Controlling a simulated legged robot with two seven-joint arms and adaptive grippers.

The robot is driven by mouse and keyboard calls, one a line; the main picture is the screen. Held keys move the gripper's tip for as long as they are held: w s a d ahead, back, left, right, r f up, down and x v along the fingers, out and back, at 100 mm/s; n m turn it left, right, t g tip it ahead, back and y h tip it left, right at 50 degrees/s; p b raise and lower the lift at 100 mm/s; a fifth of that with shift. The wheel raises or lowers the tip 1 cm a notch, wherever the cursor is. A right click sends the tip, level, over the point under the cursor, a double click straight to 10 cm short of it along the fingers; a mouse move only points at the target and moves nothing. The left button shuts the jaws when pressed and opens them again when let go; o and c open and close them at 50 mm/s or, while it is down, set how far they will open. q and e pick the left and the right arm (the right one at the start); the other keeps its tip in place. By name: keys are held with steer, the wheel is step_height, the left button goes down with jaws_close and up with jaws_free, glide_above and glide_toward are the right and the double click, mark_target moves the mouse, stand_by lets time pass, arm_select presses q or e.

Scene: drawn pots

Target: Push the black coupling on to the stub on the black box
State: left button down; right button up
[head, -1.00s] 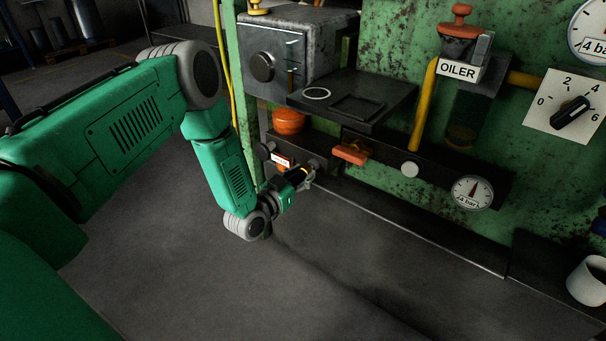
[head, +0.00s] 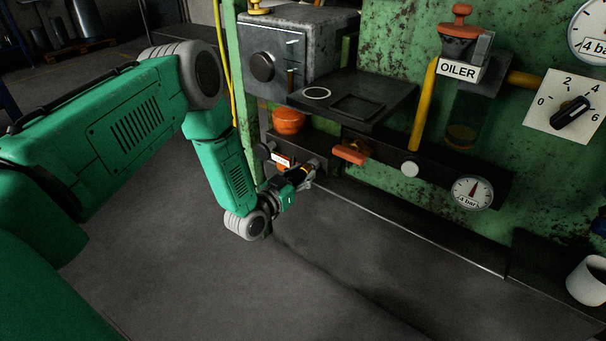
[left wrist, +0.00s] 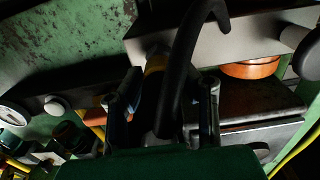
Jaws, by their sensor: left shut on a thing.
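The black box (head: 303,150) with a white label sits low on the green machine, under an orange round part. In the left wrist view, the box (left wrist: 235,42) shows as a grey face beyond my fingers. My left gripper (head: 308,181) is at the right end of its front. In the left wrist view, the gripper (left wrist: 163,110) is shut on the black coupling (left wrist: 164,118), from which a black hose (left wrist: 182,55) curves up. A yellow band (left wrist: 155,66) shows just beyond the fingers, close to the box. The stub is mostly hidden, so I cannot tell whether the coupling is seated.
An orange lever (head: 350,153) is close right of the gripper. A dark shelf (head: 365,98) overhangs from above. A gauge (head: 472,193) and a white cup (head: 588,280) are further right. The floor in front is clear.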

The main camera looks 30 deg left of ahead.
arm_select(q)
steer(key=shift+w, duration=0.35)
steer(key=c, duration=1.1)
jaws_free()
steer(key=s, duration=1.2)
steer(key=shift+a, duration=0.45)
steer(key=shift+w+f, duration=0.1)
